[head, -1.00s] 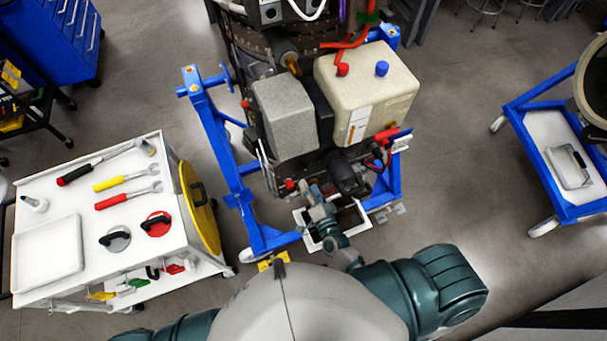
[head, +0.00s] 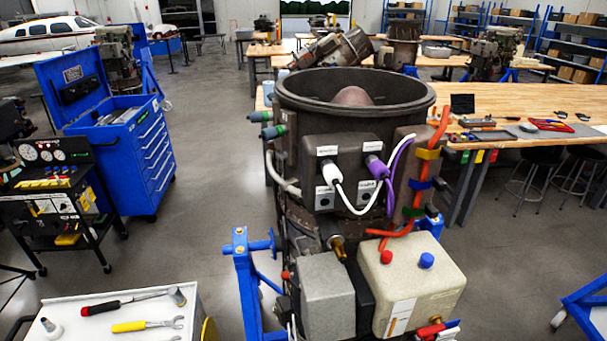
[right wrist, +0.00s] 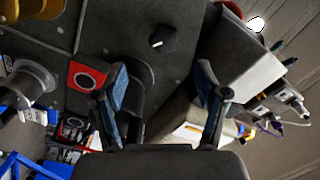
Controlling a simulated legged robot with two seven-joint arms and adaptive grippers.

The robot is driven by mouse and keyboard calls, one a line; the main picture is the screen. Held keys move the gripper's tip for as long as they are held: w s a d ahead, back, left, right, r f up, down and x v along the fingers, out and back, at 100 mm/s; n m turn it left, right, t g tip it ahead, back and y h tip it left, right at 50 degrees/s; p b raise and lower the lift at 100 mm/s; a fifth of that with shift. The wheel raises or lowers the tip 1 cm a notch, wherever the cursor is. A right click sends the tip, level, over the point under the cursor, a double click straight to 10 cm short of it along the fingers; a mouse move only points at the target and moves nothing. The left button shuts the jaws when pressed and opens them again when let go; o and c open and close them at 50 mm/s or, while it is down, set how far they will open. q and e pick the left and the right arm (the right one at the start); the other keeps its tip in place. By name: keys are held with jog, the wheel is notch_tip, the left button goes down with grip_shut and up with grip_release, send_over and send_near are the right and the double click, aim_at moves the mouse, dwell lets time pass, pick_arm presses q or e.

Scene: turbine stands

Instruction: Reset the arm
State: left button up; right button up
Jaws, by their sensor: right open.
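My right gripper (right wrist: 162,86) shows in the right wrist view with its two blue-padded fingers spread apart and nothing between them. Behind the fingers are a dark panel (right wrist: 200,30) with a black knob (right wrist: 163,38) and a red square with a dark round centre (right wrist: 84,77). The fingers appear apart from the knob. Neither of my arms shows in the head view, and my left gripper is in no view. The turbine (head: 355,100) stands upright in the middle of the head view, with a grey box (head: 325,290) and a cream box (head: 412,285) on its near side.
A blue stand (head: 245,280) carries the turbine. A white tool cart (head: 85,310) is at lower left, with a blue tool cabinet (head: 140,150) and a black gauge cart (head: 55,190) behind it. A wooden workbench (head: 530,100) is at right. Bare floor (head: 520,240) lies between.

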jog(key=s+d+f+n+g+b, duration=0.1)
jog(key=s+f+n+g, duration=0.25)
jog(key=f, duration=0.95)
jog(key=s+d+f+n+g, duration=0.1)
jog(key=s+f+n+g, duration=0.3)
jog(key=f, duration=0.9)
jog(key=s+d+f+n+g+h, duration=0.1)
jog(key=s+d+f+g, duration=0.3)
jog(key=s+f, duration=0.5)
jog(key=s+d+f+n+g+h+b, duration=0.1)
jog(key=s+d+f+n+g, duration=0.2)
jog(key=s+f, duration=0.6)
jog(key=s+n+g, duration=0.1)
jog(key=s+g, duration=0.1)
jog(key=s, duration=0.5)
jog(key=shift+s+d+f+b, duration=0.15)
jog(key=shift+s+d+b, duration=0.15)
jog(key=shift+s+d, duration=0.1)
